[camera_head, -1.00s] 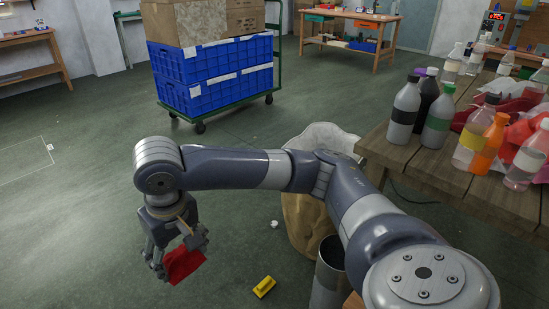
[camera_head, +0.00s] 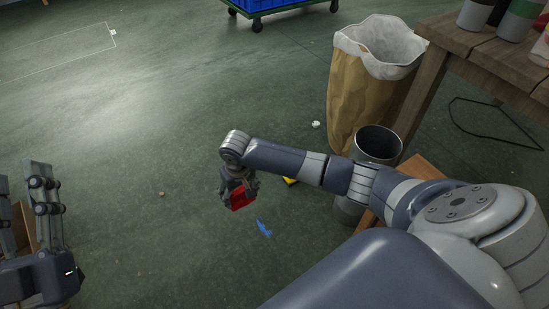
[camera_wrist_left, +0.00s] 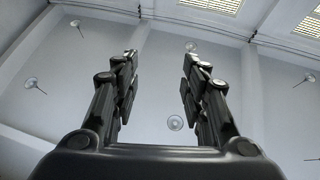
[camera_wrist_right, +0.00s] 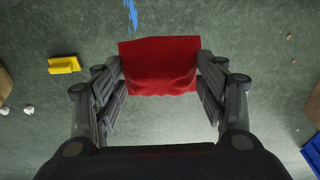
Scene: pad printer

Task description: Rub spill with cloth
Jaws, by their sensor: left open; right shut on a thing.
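My right gripper (camera_head: 238,190) is shut on a red cloth (camera_head: 242,200) and points down toward the green floor. In the right wrist view the cloth (camera_wrist_right: 160,66) spans between the two fingertips. A blue spill (camera_head: 263,228) lies on the floor just below and right of the cloth in the head view. The spill also shows at the top of the right wrist view (camera_wrist_right: 132,14), beyond the cloth and apart from it. My left gripper (camera_head: 25,210) is open and empty at the left edge of the head view. In its wrist view its fingers (camera_wrist_left: 157,80) point up at the ceiling.
A yellow object (camera_head: 291,181) lies on the floor behind my right arm. A grey bin (camera_head: 378,143), a large lined sack (camera_head: 362,95) and a wooden table (camera_head: 470,45) stand to the right. Small bits of litter (camera_head: 316,124) are scattered about. The floor at left centre is mostly clear.

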